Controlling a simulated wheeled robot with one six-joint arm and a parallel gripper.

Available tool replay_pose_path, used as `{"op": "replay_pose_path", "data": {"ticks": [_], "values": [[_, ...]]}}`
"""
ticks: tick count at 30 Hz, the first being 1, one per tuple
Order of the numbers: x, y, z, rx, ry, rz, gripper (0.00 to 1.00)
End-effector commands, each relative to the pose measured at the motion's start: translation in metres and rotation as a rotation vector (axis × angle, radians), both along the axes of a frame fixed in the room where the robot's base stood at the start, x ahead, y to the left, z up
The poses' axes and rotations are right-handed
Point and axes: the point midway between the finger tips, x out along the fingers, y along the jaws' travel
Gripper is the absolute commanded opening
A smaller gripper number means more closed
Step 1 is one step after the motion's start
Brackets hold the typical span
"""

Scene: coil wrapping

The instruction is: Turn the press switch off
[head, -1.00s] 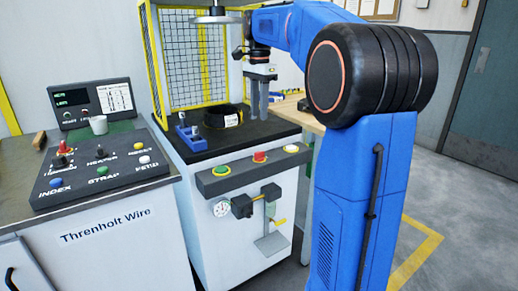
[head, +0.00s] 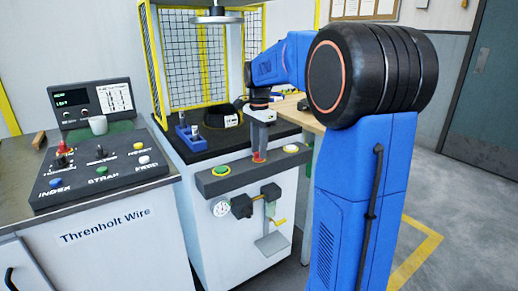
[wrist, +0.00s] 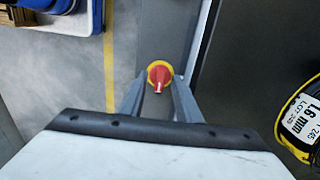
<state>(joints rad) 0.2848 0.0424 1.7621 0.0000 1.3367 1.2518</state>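The press switch, a red rotary knob on a yellow round base (head: 258,157), sits on the grey bar at the front of the press. In the wrist view the switch (wrist: 158,76) shows from above, its white-marked handle pointing toward the bottom of the picture. My gripper (head: 261,147) points straight down over the switch. In the wrist view my gripper's fingers (wrist: 159,82) are apart, one on each side of the knob, with small gaps visible. Whether the tips are level with the knob I cannot tell. In the head view the fingers partly hide the switch.
On the same bar are a green button (head: 221,171) and a pale button (head: 291,149). A black coil (head: 222,115) and a blue fixture (head: 189,138) sit on the press top behind.

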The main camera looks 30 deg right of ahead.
Motion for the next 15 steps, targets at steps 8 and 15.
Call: {"op": "replay_pose_path", "data": {"ticks": [8,15], "values": [[0.0,0.0,-0.0015,0.0,0.0,0.0,0.3],[0.0,0.0,-0.0014,0.0,0.0,0.0,0.0]]}}
